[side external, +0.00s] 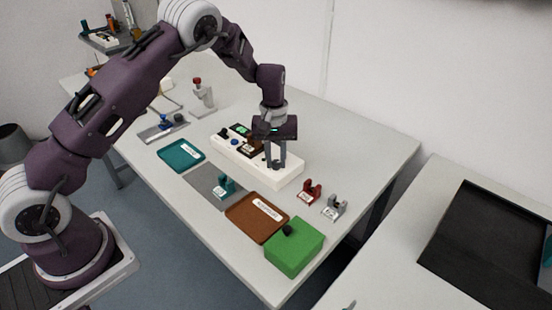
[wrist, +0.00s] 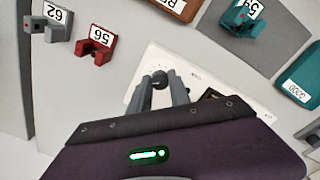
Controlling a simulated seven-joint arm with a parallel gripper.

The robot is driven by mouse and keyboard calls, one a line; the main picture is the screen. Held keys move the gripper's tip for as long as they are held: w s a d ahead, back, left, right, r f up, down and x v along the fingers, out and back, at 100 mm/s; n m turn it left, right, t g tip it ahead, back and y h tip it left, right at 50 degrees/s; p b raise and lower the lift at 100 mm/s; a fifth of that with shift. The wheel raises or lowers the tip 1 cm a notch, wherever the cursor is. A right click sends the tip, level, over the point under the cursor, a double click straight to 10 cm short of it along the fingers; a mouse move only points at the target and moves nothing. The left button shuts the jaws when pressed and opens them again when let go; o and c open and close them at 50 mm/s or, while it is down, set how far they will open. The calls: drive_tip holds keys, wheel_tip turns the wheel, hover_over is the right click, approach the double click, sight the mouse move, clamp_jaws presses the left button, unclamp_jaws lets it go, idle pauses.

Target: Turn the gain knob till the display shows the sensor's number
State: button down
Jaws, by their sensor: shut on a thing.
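The white instrument box (side external: 287,177) lies on the table under my gripper, with a dark display panel (side external: 240,131) showing small green digits that I cannot read. My gripper (side external: 275,165) points down at the right part of the box. In the wrist view its fingers (wrist: 160,83) are closed around a dark round knob (wrist: 159,77) on the box's top. The display is mostly hidden there by my gripper body. Numbered sensor brackets stand about: a red one (side external: 310,192), a grey one (side external: 334,208) and a teal one (side external: 225,187).
A brown labelled tray (side external: 240,223) and a teal labelled tray (side external: 168,153) lie along the front, with a grey mat (side external: 205,186) between them. A green box (side external: 293,258) with a black top knob stands at the near corner.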

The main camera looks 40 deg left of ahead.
sight(275, 162)
drive_tip(key=shift+w+r, duration=0.1)
idle(0.3)
drive_tip(key=c, duration=1.2)
unclamp_jaws()
drive_tip(key=r, duration=0.7)
drive_tip(key=shift+s+a+r, duration=0.1)
drive_tip(key=shift+s+r, duration=0.1)
drive_tip(key=s+d+r+m+t, duration=0.3)
drive_tip(key=s+r, duration=1.1)
drive_tip(key=r, duration=0.4)
drive_tip(key=s+d+m+t, duration=0.1)
drive_tip(key=s+m, duration=0.4)
drive_tip(key=s, duration=1.5)
drive_tip(key=shift+d+r+t, duration=0.25)
drive_tip(key=shift+d+t, duration=0.05)
drive_tip(key=shift+t, duration=0.4)
